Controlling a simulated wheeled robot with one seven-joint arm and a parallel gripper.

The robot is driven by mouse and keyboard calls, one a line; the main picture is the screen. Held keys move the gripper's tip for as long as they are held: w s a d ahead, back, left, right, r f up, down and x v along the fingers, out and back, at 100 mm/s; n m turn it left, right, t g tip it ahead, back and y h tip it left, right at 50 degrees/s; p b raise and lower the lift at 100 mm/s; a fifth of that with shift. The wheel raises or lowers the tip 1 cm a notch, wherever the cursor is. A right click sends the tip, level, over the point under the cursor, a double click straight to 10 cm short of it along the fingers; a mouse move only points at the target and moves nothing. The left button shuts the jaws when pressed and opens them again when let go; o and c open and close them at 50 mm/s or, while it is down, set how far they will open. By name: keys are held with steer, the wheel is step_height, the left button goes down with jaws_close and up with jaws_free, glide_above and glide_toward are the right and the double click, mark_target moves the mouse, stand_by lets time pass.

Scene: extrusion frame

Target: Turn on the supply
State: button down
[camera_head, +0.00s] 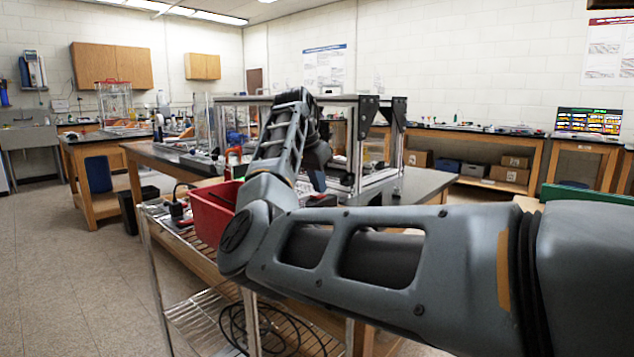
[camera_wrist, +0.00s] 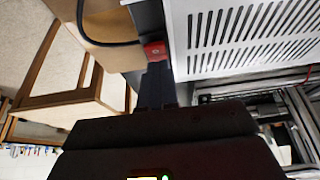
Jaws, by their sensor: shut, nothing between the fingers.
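In the wrist view, a white vented casing (camera_wrist: 240,50), apparently the supply, fills the upper right with rows of slots. A small red part (camera_wrist: 155,50) with a light mark sits beside the casing's left edge, looking like a switch. My gripper (camera_wrist: 157,68) is shut and empty, its dark fingertips right at the red part. I cannot tell whether they touch it. The red part's state cannot be read. In the head view my arm covers the area around my gripper, and I cannot make out the supply there.
The aluminium extrusion frame (camera_head: 342,100) stands on a dark-topped bench (camera_head: 425,184) behind my arm. A red bin (camera_head: 208,212) sits on a wire cart (camera_head: 190,302) close by. A black cable (camera_wrist: 100,40) crosses the wrist view's upper left. Open floor (camera_head: 70,265) lies at the left.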

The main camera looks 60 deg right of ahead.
steer(key=shift+d+f, duration=0.15)
steer(key=shift+d, duration=0.1)
steer(key=shift+w+a+p, duration=0.2)
steer(key=shift+a+p, duration=0.35)
steer(key=shift+a, duration=0.35)
steer(key=shift+a+r+p, duration=0.1)
steer(key=shift+r+p, duration=0.75)
steer(key=p+v, duration=0.2)
steer(key=v, duration=1)
steer(key=shift+r+p, duration=0.2)
steer(key=shift+p, duration=0.15)
steer(key=shift+a, duration=0.1)
